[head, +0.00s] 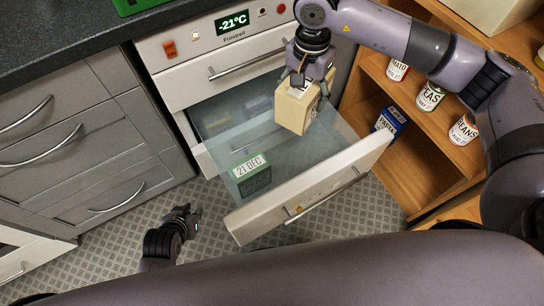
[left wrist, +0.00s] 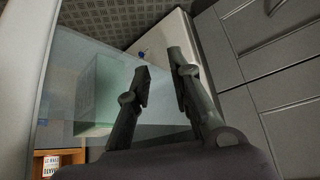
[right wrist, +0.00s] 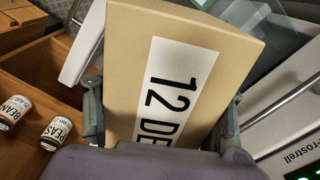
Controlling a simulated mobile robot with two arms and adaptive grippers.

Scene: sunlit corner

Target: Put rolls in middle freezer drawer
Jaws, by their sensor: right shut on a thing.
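My right gripper (head: 309,83) is shut on a beige box (head: 293,109) and holds it over the open freezer drawer (head: 241,223). The box is tilted; in the right wrist view the box (right wrist: 185,38) fills the space between the fingers and shows a white label reading "12 DE", the rest hidden. Whether it holds the rolls I cannot tell. A green box (head: 254,181) labelled "21 DEC" sits in the drawer toward its front left. My left gripper (head: 192,222) is low beside the drawer's left side. In the left wrist view its fingers (left wrist: 162,70) are apart and empty.
Paler packs (head: 214,122) show dimly deeper in the drawer. The freezer display (head: 232,21) reads -21°C. A wooden shelf (head: 402,165) at right holds several cans and a blue box (head: 389,121). Grey cabinets (head: 85,150) stand at left. The drawer's middle has free room.

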